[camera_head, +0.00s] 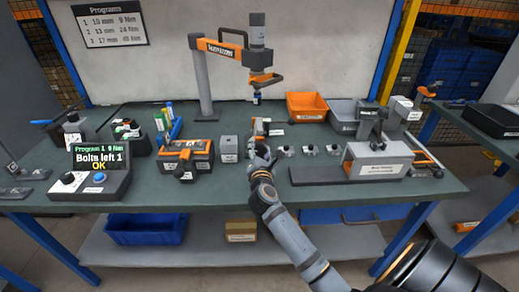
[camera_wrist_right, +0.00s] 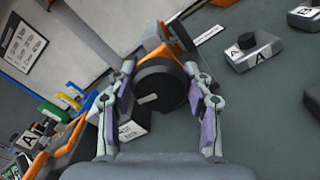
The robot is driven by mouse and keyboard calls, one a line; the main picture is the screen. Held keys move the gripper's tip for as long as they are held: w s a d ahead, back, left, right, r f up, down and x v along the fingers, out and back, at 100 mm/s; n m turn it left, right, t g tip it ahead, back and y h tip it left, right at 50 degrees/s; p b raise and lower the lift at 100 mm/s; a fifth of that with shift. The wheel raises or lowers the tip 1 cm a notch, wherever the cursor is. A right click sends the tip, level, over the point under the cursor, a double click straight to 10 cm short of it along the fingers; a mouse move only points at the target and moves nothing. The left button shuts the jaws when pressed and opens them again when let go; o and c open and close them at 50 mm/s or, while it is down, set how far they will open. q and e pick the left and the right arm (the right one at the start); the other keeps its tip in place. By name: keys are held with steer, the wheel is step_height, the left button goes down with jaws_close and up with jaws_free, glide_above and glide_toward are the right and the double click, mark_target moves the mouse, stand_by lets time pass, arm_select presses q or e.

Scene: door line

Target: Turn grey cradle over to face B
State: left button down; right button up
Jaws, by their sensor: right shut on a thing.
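The grey cradle (camera_head: 254,141) stands near the middle of the bench, with orange parts; my right arm hides much of it. My right gripper (camera_head: 262,157) is at its front side. In the right wrist view, the gripper's fingers (camera_wrist_right: 160,95) stand on both sides of a round black knob (camera_wrist_right: 163,78) and are shut on it. Orange parts show behind the knob, and a pale labelled block (camera_wrist_right: 133,126) shows beside it. I cannot read which face of the cradle is up. My left gripper is not in view.
Close right of the gripper are several small grey blocks with black knobs (camera_head: 308,150). Left are a grey block (camera_head: 229,149), an orange-black fixture (camera_head: 185,156) and a display box reading "Bolts left 1 OK" (camera_head: 90,181). An orange tool arm (camera_head: 222,47) overhangs the bench. Bins (camera_head: 306,106) stand behind.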

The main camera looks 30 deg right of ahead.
steer(key=n+p, duration=0.3)
steer(key=shift+r+p, duration=0.25)
steer(key=shift+p, duration=0.05)
steer(key=n+p, duration=0.5)
steer(key=n, duration=0.1)
steer(key=shift+w+a+n, duration=0.1)
steer(key=shift+n, duration=0.2)
steer(key=n+p, duration=0.4)
steer(key=n, duration=0.1)
steer(key=shift+a+f, duration=0.1)
steer(key=n+p, duration=0.1)
steer(key=n, duration=0.1)
steer(key=shift+n+p, duration=0.4)
steer(key=shift+f+n+p, duration=0.2)
steer(key=shift+n+p, duration=0.6)
steer(key=shift+n, duration=0.6)
steer(key=o, duration=1.2)
steer(key=shift+w, duration=0.1)
